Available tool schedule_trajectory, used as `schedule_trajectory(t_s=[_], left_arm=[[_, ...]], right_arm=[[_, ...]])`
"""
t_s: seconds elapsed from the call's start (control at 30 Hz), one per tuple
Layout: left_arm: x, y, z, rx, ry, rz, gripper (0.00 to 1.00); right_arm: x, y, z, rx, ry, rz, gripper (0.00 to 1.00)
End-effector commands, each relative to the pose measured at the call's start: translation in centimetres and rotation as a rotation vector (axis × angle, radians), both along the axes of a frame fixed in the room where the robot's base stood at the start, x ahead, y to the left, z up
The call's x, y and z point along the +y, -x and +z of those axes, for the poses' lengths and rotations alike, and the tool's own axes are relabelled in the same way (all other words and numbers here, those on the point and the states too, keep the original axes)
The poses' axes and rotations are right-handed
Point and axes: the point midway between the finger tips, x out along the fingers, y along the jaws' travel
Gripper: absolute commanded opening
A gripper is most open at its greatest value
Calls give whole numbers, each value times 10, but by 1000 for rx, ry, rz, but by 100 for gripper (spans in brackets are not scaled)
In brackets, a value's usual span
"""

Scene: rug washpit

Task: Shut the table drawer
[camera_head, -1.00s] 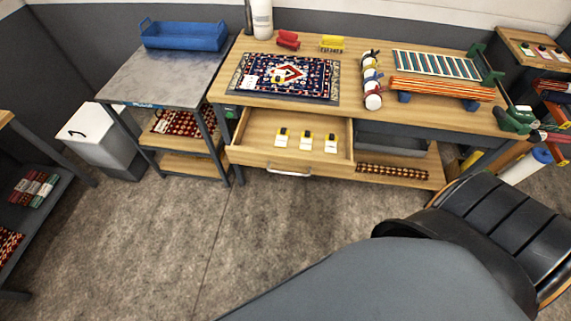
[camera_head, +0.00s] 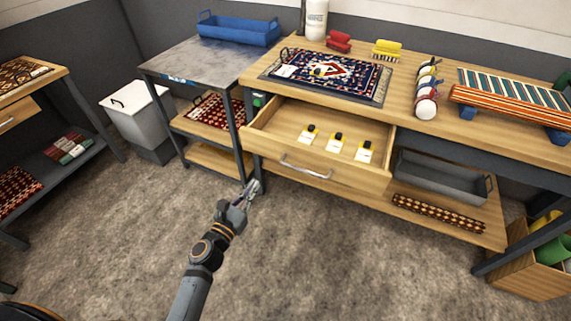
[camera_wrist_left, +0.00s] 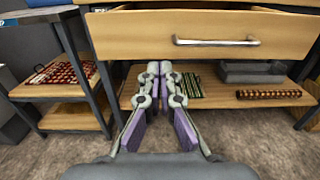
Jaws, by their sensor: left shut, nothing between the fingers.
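The table drawer (camera_head: 268,152) stands pulled out from the wooden table (camera_head: 420,118), with three small yellow-and-white items (camera_head: 335,146) in it. Its silver bar handle (camera_head: 305,168) is on the front panel. In the left wrist view the drawer front (camera_wrist_left: 140,36) and handle (camera_wrist_left: 215,42) fill the upper part. My left gripper (camera_head: 250,190) is shut and empty, in front of and below the drawer, left of the handle. Its closed fingertips (camera_wrist_left: 160,68) show below the drawer front in the left wrist view, apart from the handle. My right gripper is not in view.
A patterned rug (camera_head: 330,75) and brushes lie on the tabletop. A metal side table (camera_head: 200,62) with a blue tray (camera_head: 238,30) stands to the left. A grey bin (camera_head: 440,178) sits on the lower shelf. The floor in front is clear.

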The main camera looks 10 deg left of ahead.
Motion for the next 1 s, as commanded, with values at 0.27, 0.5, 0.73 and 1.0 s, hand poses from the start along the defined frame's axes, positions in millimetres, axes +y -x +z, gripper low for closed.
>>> schedule_trajectory(t_s=[0.27, 0.5, 0.73, 1.0], left_arm=[[-11, -36, 4, -2, -3, 0, 0], [-28, -86, 2, -2, -5, 0, 0], [-39, -121, 0, 0, -6, -1, 0], [-43, -133, 0, 1, -7, -1, 0]], right_arm=[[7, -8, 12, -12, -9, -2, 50], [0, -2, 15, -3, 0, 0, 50], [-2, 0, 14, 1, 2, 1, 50], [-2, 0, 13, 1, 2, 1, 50]])
